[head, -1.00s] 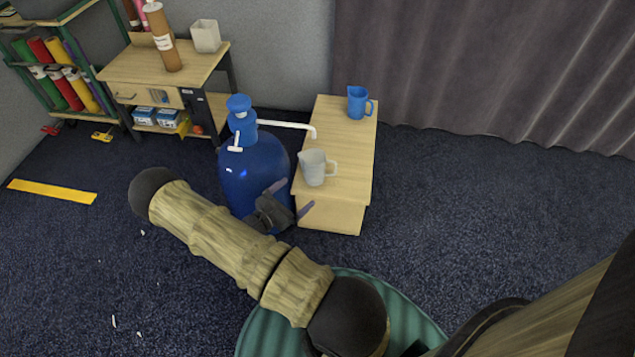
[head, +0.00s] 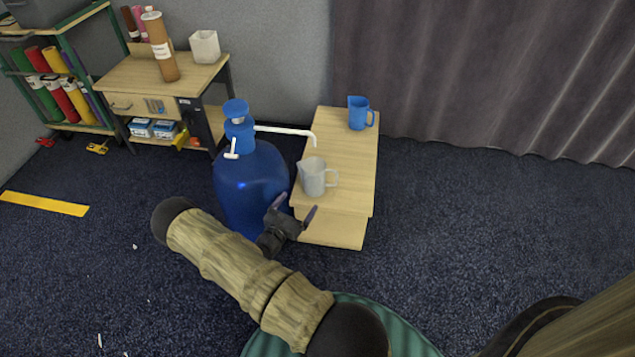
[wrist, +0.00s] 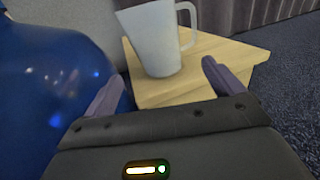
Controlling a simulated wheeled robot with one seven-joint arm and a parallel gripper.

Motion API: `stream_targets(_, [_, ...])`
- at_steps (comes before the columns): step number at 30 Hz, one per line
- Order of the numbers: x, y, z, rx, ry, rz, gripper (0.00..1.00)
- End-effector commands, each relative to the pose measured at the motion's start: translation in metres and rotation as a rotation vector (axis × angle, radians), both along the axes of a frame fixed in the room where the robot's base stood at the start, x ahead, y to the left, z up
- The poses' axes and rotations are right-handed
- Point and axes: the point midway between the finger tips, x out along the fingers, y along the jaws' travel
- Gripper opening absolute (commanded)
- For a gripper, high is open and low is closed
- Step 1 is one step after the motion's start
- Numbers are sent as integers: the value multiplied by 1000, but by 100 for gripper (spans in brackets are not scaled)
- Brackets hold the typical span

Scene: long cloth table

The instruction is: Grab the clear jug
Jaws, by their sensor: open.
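The clear jug (head: 312,178) stands upright near the front end of a small wooden table (head: 348,152), with its handle to the right. It looks whitish and translucent. My gripper (head: 294,208) is open and empty, just in front of the table's near end and short of the jug. In the wrist view the jug (wrist: 156,38) stands ahead, beyond and between my spread fingers (wrist: 158,82). Nothing hides the jug in either view.
A large blue bottle (head: 250,185) with a pump and white spout stands close left of the table; it also fills the left of the wrist view (wrist: 45,85). A blue jug (head: 358,113) stands at the table's far end. Carpet to the right is clear.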

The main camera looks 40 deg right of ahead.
Motion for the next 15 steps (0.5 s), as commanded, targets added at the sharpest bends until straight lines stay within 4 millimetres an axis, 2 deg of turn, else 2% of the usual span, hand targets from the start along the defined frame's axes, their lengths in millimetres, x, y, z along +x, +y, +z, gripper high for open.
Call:
stream_targets(9, [21, -53, -4, 0, -2, -4, 93])
stream_targets(15, [28, -68, 0, 1, -2, -1, 93])
